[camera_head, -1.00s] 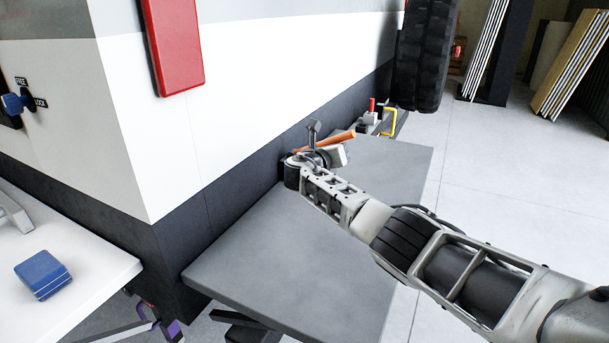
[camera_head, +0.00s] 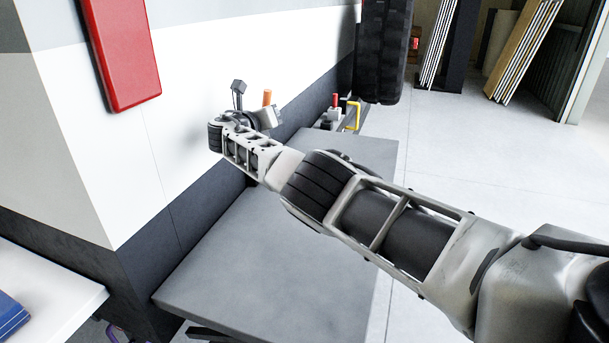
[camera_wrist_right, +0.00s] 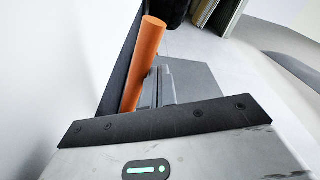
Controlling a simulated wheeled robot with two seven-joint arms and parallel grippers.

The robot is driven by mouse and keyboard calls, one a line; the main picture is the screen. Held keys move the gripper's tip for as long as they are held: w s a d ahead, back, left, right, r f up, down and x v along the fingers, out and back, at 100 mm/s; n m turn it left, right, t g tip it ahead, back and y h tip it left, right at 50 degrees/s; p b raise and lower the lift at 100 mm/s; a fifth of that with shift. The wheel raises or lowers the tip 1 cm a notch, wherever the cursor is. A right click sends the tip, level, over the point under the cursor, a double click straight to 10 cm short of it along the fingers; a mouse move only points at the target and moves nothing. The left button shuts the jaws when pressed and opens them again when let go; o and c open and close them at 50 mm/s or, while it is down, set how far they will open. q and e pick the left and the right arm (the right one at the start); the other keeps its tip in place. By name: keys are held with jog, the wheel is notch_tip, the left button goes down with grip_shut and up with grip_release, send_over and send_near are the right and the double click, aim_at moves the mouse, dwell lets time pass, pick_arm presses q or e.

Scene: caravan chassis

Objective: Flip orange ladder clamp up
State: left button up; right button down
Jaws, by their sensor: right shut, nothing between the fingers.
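The orange ladder clamp handle (camera_head: 267,97) points up beside the trailer wall, just behind my right wrist in the head view. Its lower part is hidden by my wrist. In the right wrist view the orange handle (camera_wrist_right: 145,60) is a long round bar, upright with a slight tilt. My right gripper (camera_wrist_right: 167,82) is shut and empty, just right of the bar's lower part. I cannot tell whether it touches the bar. In the head view my right gripper (camera_head: 270,115) is small and partly hidden. My left gripper is not in view.
A grey table-like panel (camera_head: 290,270) lies below my right arm, clear on top. The white and dark trailer wall (camera_head: 190,130) is close on the left. A red lever (camera_head: 336,101), a yellow bracket (camera_head: 353,115) and a black tyre (camera_head: 383,50) are farther back.

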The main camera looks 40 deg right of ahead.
aim_at(268, 93)
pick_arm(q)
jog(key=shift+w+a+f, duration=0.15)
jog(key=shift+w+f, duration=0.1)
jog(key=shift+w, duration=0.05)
pick_arm(e)
jog(key=shift+w+a+r, duration=0.25)
jog(key=shift+w+a, duration=0.25)
jog(key=shift+w, duration=0.1)
jog(key=r+p, duration=0.1)
jog(key=r, duration=0.2)
jog(key=r+p, duration=0.1)
jog(key=shift+s+a+r+p, duration=0.15)
jog(key=shift+s+p, duration=0.2)
jog(key=shift+s+a+r+p, duration=0.1)
jog(key=shift+s+r+p, duration=0.1)
jog(key=shift+r+p, duration=0.1)
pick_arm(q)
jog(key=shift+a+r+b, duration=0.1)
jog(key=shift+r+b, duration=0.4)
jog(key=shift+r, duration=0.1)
pick_arm(e)
jog(key=s+a+r, duration=0.6)
jog(key=s+r, duration=0.2)
jog(key=s, duration=0.3)
jog(key=shift+s, duration=0.2)
